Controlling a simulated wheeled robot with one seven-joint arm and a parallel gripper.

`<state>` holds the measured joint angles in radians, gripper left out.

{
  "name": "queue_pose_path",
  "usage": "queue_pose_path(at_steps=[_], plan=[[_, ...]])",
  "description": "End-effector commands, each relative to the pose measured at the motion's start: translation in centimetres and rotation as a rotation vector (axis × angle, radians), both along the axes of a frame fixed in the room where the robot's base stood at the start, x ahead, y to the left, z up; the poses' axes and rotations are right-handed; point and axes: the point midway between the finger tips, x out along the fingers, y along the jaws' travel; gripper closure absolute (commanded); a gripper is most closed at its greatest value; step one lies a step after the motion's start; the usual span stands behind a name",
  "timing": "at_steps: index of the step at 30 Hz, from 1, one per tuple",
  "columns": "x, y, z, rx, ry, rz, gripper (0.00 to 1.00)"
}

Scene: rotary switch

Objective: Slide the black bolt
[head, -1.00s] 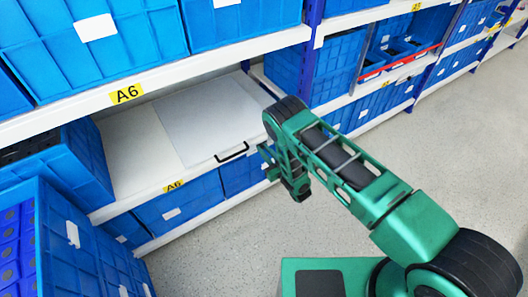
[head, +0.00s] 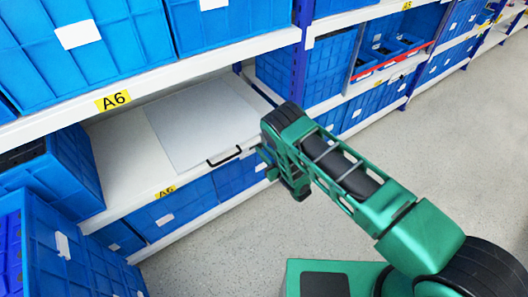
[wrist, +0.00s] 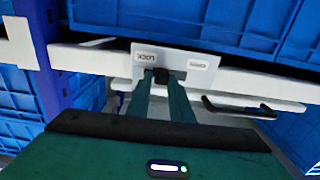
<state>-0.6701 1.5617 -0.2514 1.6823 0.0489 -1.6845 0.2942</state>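The plate is on the white shelf's front edge. My gripper (wrist: 161,78) reaches up to it, with one green finger on each side of the bolt. The fingers stand apart, but whether they press on the bolt is unclear. In the head view my gripper (head: 268,160) is at the shelf front, right of a black handle (head: 224,156); the bolt is hidden there.
A grey panel (head: 195,125) lies on the white shelf behind the black handle, which also shows in the wrist view (wrist: 238,107). Blue crates (head: 185,205) stand below and others above. A purple-blue post (wrist: 60,55) is left of the plate. The floor (head: 440,150) at right is clear.

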Motion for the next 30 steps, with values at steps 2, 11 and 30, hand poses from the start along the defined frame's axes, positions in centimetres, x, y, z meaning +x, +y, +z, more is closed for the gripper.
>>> queue_pose_path(at_steps=[2,11,30], plan=[[0.2,-0.3,0.0,-0.004,-0.002,-0.004,0.64],[0.0,-0.2,0.0,-0.003,-0.001,-0.001,0.64],[-7.3,-6.0,-0.1,-0.004,0.002,-0.002,0.64]])
